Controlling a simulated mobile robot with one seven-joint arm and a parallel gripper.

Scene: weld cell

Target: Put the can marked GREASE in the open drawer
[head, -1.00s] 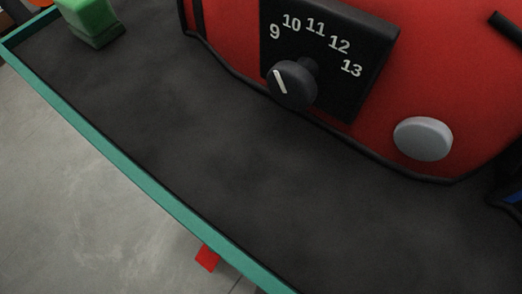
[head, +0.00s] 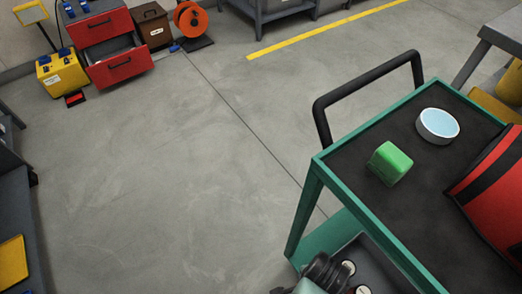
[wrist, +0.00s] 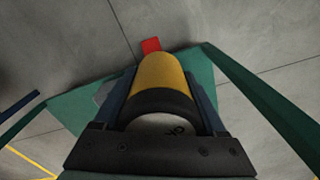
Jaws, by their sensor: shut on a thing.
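My gripper (wrist: 163,78) is shut on a yellow can (wrist: 166,70) with a black band and a pale end. A small dark marking shows on that end, but I cannot read it as GREASE. The open drawer (head: 122,69) is the lower drawer of a red cabinet (head: 101,26), far off at the upper left of the head view. Its grey inside shows from above. In the wrist view the can is above the green cart frame (wrist: 265,95). The can cannot be made out in the head view.
Open floor lies between.

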